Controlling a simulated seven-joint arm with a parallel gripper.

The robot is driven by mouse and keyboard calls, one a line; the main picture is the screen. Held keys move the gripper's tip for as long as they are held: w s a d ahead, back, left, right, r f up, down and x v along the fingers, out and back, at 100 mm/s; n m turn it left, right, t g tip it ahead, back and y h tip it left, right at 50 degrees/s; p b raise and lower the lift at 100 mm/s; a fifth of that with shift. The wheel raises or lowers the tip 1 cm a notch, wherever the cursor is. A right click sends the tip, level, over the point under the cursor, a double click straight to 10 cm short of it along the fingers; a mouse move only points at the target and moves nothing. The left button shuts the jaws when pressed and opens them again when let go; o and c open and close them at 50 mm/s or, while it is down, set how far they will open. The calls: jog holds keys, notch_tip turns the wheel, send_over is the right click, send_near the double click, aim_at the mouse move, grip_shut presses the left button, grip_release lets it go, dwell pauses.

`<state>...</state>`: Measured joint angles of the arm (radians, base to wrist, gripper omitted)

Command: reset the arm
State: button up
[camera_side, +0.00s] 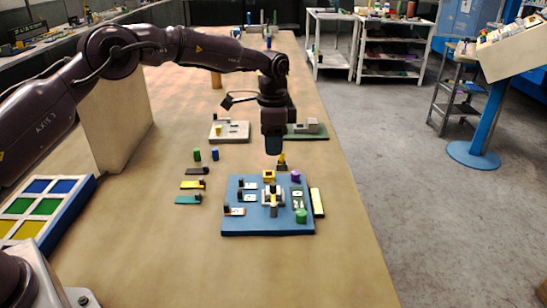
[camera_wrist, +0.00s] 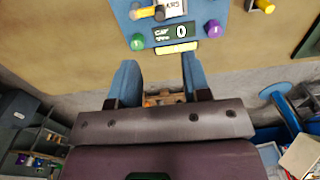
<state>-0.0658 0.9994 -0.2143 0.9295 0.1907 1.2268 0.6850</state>
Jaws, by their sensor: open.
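My gripper (camera_side: 273,152) hangs pointing down above the far side of a blue board (camera_side: 232,222) on the wooden table. In the wrist view my gripper (camera_wrist: 157,62) shows two blue fingers well apart, with nothing held between them. The board (camera_wrist: 205,12) is at the top of that view, beyond the fingertips. On the board are a yellow block (camera_side: 269,176), a purple round piece (camera_side: 295,176), a green round piece (camera_side: 300,215) and several small plates. My gripper appears clear of these pieces.
A tray of coloured squares (camera_side: 75,222) lies at the left. Green (camera_side: 197,155) and blue (camera_side: 215,154) pegs stand left of the board, near small bars (camera_side: 190,200). A pale fixture (camera_side: 229,131) and a dark green one (camera_side: 307,131) sit behind. Front table is clear.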

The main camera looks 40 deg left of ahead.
jog(key=shift+r, duration=0.45)
jog(key=s+r+n+t, duration=0.2)
jog(key=s+r, duration=0.3)
jog(key=s, duration=0.7)
jog(key=s+a+r+n+t, duration=0.1)
jog(key=s+r+n, duration=0.3)
jog(key=s, duration=0.8)
jog(key=s+r+n+t, duration=0.2)
jog(key=s+r, duration=0.4)
jog(key=s, duration=0.6)
jog(key=shift+a+r+n+t, duration=0.3)
jog(key=shift+a+r+n, duration=0.1)
jog(key=shift+n, duration=0.2)
